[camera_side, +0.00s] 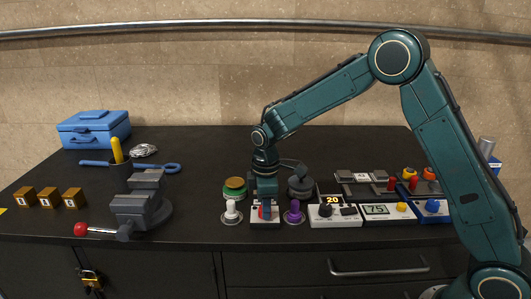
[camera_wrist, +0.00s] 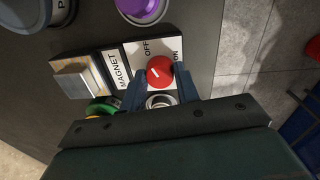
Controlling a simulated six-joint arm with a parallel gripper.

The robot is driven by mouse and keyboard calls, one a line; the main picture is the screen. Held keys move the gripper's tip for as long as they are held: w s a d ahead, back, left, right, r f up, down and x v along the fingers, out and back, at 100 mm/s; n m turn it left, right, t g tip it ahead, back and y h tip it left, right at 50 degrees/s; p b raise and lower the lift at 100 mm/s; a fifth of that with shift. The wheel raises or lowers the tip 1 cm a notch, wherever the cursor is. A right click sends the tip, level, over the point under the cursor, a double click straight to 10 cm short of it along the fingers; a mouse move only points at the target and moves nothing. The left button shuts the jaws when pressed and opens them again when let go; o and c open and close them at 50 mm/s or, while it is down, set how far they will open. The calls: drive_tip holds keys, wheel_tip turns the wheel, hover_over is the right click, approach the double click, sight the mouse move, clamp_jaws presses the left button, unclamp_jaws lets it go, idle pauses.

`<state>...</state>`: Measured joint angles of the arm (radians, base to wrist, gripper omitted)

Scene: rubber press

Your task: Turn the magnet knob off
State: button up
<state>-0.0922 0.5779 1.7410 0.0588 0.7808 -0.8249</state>
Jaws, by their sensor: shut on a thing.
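The magnet knob (camera_wrist: 159,70) is round and red with a short white mark. It sits on a white plate (camera_wrist: 196,35) printed OFF and ON, beside a MAGNET label (camera_wrist: 117,68). My gripper (camera_wrist: 161,78) is shut on the knob, one dark blue finger on each side. In the wrist view I cannot tell for sure which word the white mark points to. In the side view my gripper (camera_side: 265,203) reaches straight down to the magnet box (camera_side: 264,224), and only a little red of the knob shows between the fingers.
A white knob (camera_side: 231,212) stands left of the box and a purple knob (camera_side: 294,212) right of it, both close. A green button (camera_side: 235,188) and a dark round part (camera_side: 300,186) are behind. A vise (camera_side: 141,207) stands at left; a dial box (camera_side: 334,214) is at right.

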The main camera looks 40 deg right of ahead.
drive_tip(key=shift+n, duration=0.6)
drive_tip(key=o, duration=1)
drive_tip(key=shift+r, duration=0.1)
drive_tip(key=r, duration=1.3)
drive_tip(key=shift+s+a+r, duration=0.2)
drive_tip(key=shift+s+r, duration=0.1)
drive_tip(key=shift+r, duration=0.05)
